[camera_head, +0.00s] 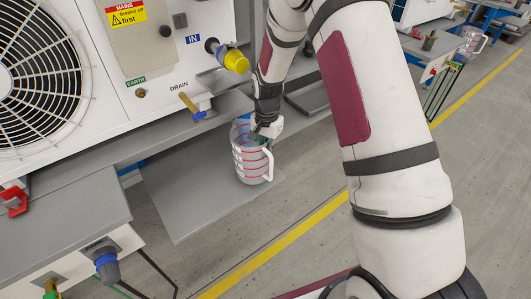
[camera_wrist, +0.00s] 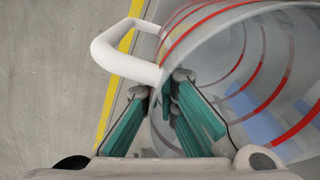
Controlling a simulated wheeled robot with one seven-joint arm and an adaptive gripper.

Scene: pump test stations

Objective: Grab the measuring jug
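The measuring jug (camera_head: 248,168) is clear with red rings and a white handle. It stands upright on a low grey shelf in the head view. In the wrist view the jug (camera_wrist: 245,60) fills the right side, its handle (camera_wrist: 122,50) at upper left. My gripper (camera_head: 264,135) is down at the jug's rim on the handle side. In the wrist view my gripper (camera_wrist: 160,88) has green fingers on both sides of the jug's wall, one outside below the handle and one inside. The fingers look apart, with a gap to the wall; contact is hard to judge.
A white pump unit (camera_head: 150,60) with a fan and a yellow-capped inlet (camera_head: 236,62) stands close behind the jug. The grey shelf (camera_head: 190,205) has free room left of the jug. Another jug (camera_head: 472,40) stands at a far station. A yellow line (camera_head: 270,250) crosses the floor.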

